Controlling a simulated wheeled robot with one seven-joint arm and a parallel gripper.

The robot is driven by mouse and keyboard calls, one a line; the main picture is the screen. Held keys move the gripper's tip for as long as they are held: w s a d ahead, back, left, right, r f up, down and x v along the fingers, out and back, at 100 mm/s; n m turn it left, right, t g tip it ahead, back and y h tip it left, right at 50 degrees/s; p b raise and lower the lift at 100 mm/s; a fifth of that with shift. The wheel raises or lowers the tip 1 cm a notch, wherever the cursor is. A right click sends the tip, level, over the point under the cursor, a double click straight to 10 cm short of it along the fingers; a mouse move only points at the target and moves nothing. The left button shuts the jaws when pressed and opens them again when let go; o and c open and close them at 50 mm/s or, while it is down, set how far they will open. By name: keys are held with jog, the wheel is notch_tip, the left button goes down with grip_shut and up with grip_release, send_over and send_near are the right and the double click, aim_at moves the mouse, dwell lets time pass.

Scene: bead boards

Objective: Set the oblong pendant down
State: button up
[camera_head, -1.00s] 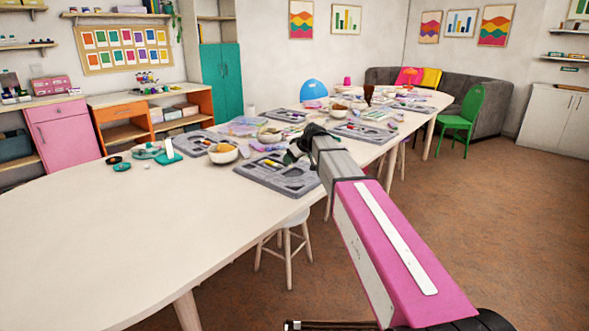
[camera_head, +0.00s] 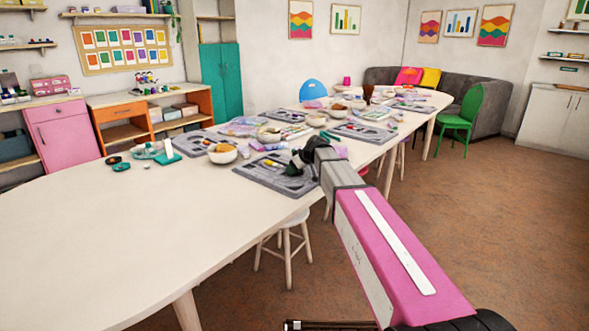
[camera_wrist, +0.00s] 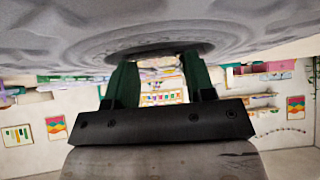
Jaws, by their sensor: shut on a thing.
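My gripper (camera_head: 294,166) is low over the nearest grey bead board (camera_head: 258,184), at its right part, in the head view. In the wrist view the green fingers of my gripper (camera_wrist: 158,60) stand a gap apart, with their tips up against the grey board (camera_wrist: 60,35) and its rounded, ridged recess. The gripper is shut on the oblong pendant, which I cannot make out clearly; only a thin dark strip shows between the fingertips. The head view hides it behind the dark gripper.
A white bowl with orange contents (camera_head: 222,154) stands left of the board. More boards, including one farther right (camera_head: 364,132), and craft items crowd the table behind. The table's near left part (camera_head: 90,225) is bare. A white stool (camera_head: 290,222) stands below the edge.

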jog(key=shift+f, duration=0.4)
jog(key=o, duration=0.6)
jog(key=shift+r, duration=0.3)
jog(key=v, duration=1.2)
jog(key=shift+r, duration=0.25)
